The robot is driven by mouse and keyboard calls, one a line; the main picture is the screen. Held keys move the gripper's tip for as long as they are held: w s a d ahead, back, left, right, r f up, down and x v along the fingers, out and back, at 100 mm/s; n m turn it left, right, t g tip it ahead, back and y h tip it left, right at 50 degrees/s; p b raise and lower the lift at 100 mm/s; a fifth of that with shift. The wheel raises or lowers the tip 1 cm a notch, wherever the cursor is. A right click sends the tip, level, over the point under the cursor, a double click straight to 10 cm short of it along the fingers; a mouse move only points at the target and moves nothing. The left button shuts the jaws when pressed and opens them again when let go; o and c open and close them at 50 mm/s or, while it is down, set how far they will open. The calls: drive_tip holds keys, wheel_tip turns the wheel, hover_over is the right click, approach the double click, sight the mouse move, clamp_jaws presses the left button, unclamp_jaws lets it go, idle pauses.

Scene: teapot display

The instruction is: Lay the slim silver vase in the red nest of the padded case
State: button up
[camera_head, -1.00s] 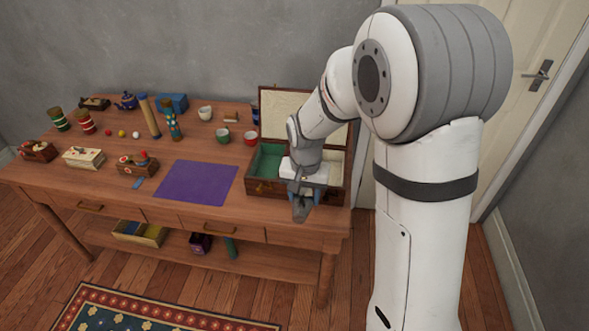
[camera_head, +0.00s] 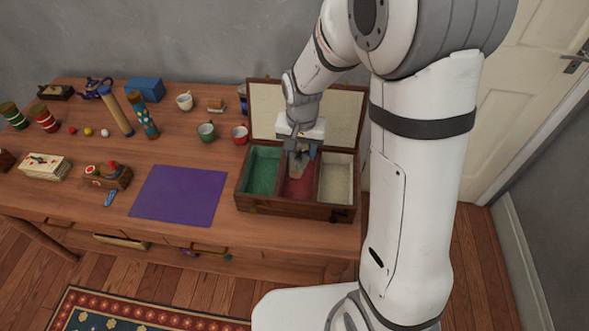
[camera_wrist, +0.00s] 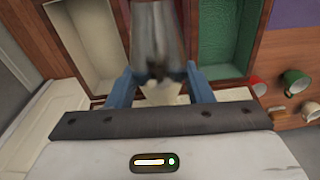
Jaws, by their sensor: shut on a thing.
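The slim silver vase (camera_head: 297,167) is held in my gripper (camera_head: 301,152). The vase also shows large and close in the wrist view (camera_wrist: 157,32), between the two blue fingers of my gripper (camera_wrist: 161,86). The padded case (camera_head: 293,208) stands open on the table, with green, red and cream nests from left to right. The vase is over the red nest (camera_head: 298,190), which is partly hidden behind it. I cannot tell whether the vase touches the padding.
The green nest (camera_head: 263,172) and cream nest (camera_head: 336,180) look empty. The raised lid (camera_head: 345,118) stands behind my gripper. A green cup (camera_head: 206,131) and a red cup (camera_head: 240,135) stand left of the case. A purple mat (camera_head: 180,195) lies clear at the left.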

drive_tip(key=f, duration=0.8)
drive_tip(key=shift+a+f, duration=0.25)
drive_tip(key=shift+s, duration=0.1)
drive_tip(key=shift+f+b, duration=0.45)
drive_tip(key=shift+f, duration=0.15)
drive_tip(key=o, duration=0.8)
drive_tip(key=shift+r, duration=0.1)
